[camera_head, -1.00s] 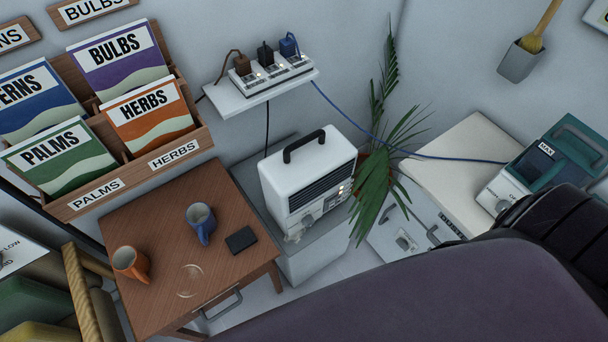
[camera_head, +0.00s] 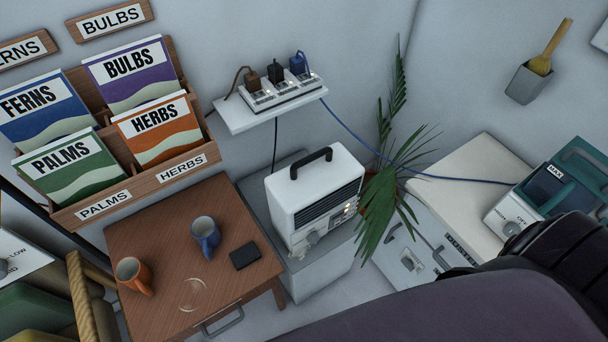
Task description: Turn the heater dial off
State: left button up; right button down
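The white heater (camera_head: 312,194) stands on a grey cabinet in the middle of the view. It has a black carry handle on top, a dark grille and small lit lamps on its front. Part of my own dark arm covers the lower right. Neither gripper's fingers show, and nothing of mine is seen touching the heater.
A power strip (camera_head: 282,92) with several plugs sits on a wall shelf above. A palm (camera_head: 384,204) is right of the heater. A teal-and-white device (camera_head: 516,215) with a dial stands at right. A wooden table (camera_head: 160,230) holds two mugs and a dark square.

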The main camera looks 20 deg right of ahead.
aim_at(313, 238)
jog(key=z, duration=0.9)
